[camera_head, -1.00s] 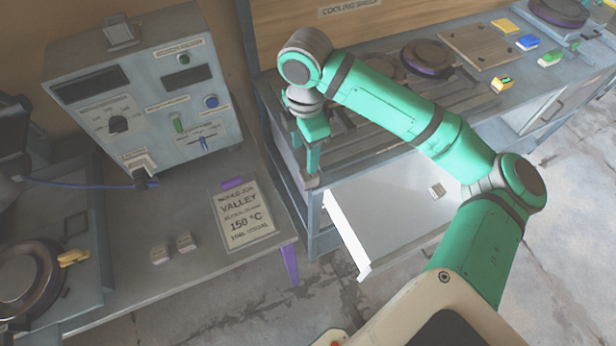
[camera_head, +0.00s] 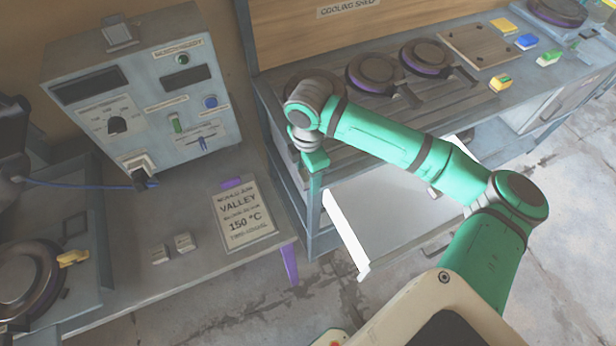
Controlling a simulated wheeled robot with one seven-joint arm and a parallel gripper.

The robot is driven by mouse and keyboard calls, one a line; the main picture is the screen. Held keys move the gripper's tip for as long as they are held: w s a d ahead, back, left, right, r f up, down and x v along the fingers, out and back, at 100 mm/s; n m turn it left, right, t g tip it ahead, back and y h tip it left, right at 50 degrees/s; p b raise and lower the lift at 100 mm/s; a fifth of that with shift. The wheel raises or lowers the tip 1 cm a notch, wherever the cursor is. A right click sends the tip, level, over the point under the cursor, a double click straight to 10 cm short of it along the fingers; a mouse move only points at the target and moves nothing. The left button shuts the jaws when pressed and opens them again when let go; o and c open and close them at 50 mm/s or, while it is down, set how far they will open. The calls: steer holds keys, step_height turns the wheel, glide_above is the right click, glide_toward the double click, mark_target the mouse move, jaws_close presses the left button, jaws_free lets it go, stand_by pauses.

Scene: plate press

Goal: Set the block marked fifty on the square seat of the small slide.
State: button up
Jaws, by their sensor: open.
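Two small pale blocks, a left one (camera_head: 160,254) and a right one (camera_head: 184,242), lie on the left bench beside the job card. A third pale block (camera_head: 433,190) is in the open white drawer, partly covered by my arm. The marks on all three are too small to read, so I cannot tell which is marked fifty. A small slide (camera_head: 202,143) with a blue part shows low on the front of the control box; its seat is not clear. My gripper (camera_head: 315,163) hangs by the left front corner of the shelf bench, apart from the blocks. Its fingertips are hard to make out.
The grey control box (camera_head: 140,95) stands at the back of the left bench, with a blue cable. The job card (camera_head: 246,216) reads VALLEY 150 °C. The white drawer (camera_head: 375,222) juts out below the shelf bench. Round plates (camera_head: 375,70) stand on that bench.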

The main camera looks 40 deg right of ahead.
steer(key=shift+f, duration=0.1)
jaws_close()
